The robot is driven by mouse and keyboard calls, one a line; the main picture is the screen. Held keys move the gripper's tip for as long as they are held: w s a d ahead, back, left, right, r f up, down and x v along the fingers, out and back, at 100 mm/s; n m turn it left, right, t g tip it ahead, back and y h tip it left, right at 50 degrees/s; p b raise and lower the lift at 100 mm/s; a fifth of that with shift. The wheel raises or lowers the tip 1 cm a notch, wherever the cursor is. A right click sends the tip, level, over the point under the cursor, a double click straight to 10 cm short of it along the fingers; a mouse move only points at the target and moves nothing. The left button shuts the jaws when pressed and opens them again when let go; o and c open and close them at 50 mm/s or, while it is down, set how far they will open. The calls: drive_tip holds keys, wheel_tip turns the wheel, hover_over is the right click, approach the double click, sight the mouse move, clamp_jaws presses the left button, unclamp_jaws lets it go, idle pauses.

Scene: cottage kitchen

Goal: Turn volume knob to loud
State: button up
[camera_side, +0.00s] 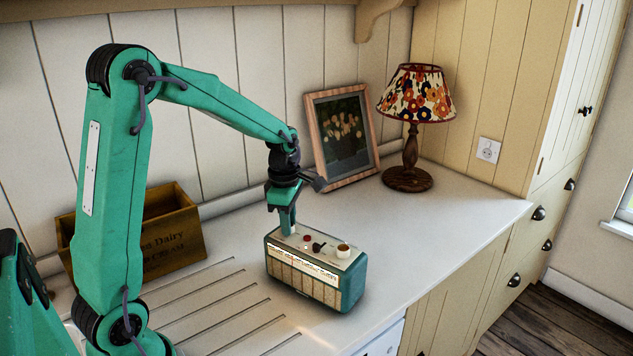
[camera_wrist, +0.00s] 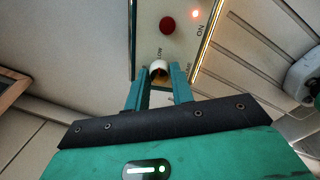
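A teal radio (camera_side: 315,272) stands on the counter, its top panel facing up. A cream knob with a brass-coloured base (camera_wrist: 158,69) sits between my gripper's (camera_wrist: 158,76) fingertips in the wrist view. The fingers stand apart on either side of it; I cannot tell whether they touch it. In the side view my gripper (camera_side: 288,232) points down at the radio's left end and hides that knob. A second cream knob (camera_side: 343,250) is at the right end of the top.
A red button (camera_side: 307,238) and a dark switch (camera_side: 319,247) sit between the radio's ends. A wooden crate (camera_side: 175,235) stands at the left. A picture frame (camera_side: 342,137) and a lamp (camera_side: 411,125) stand behind. The counter right of the radio is clear.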

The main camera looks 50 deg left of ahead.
drive_tip(key=shift+c, duration=1.2)
